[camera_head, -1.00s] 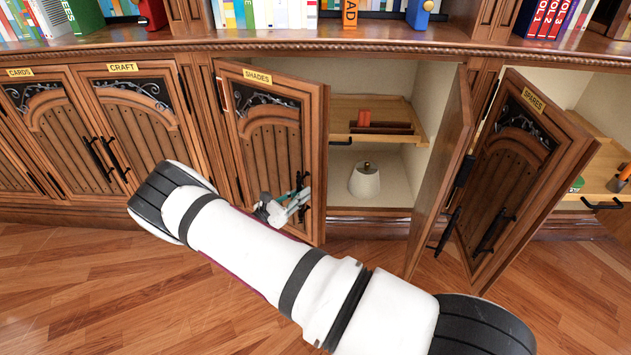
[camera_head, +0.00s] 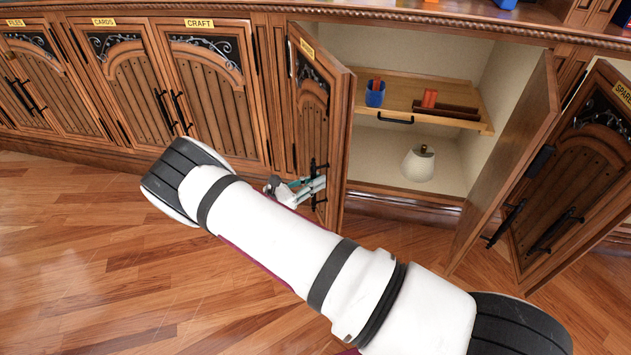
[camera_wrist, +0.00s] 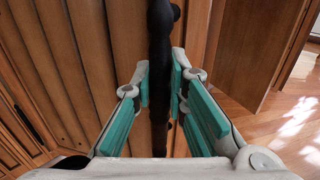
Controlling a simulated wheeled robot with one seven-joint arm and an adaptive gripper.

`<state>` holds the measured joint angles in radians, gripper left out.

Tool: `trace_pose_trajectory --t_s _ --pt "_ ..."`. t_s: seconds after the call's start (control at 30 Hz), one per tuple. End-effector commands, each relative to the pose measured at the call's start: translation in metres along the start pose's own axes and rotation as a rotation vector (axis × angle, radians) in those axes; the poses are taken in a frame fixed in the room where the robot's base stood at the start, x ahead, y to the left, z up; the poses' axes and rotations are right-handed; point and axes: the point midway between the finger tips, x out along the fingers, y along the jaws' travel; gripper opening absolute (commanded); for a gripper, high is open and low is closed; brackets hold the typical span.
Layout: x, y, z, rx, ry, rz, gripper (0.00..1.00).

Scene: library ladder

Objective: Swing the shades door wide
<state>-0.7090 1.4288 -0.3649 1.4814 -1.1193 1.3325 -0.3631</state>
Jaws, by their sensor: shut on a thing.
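The shades door (camera_head: 315,110) is a carved wooden door hinged on its left side, standing partly open and angled out from the cabinet. Its yellow label is seen nearly edge-on. My gripper (camera_head: 318,188) is at the door's black vertical handle (camera_head: 314,176), low on the door near its free edge. In the wrist view the teal-padded fingers of my gripper (camera_wrist: 158,88) are on both sides of the black handle bar (camera_wrist: 160,50) and closed on it. My white arm hides part of the floor and the cabinet's lower front.
Another door (camera_head: 510,150) stands open at right, near the spares door (camera_head: 580,180). The craft door (camera_head: 212,85) is shut. Wooden floor is clear at left.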

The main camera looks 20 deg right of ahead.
Motion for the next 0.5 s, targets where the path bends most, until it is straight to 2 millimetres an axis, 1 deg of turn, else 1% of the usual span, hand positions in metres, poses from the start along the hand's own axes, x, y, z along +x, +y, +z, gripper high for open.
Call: trace_pose_trajectory --t_s 0.23,0.27,0.3,0.33,0.5 --pt "-0.0003 -0.001 -0.0003 -0.001 -0.001 -0.001 0.0" --pt "-0.0003 -0.001 -0.0003 -0.001 -0.001 -0.001 0.2" --pt "-0.0003 -0.001 -0.0003 -0.001 -0.001 -0.001 0.29" --pt "-0.0002 -0.0009 -0.0003 -0.001 -0.001 -0.001 0.35" --pt "-0.0001 -0.0006 -0.0002 -0.001 -0.001 -0.001 0.35"
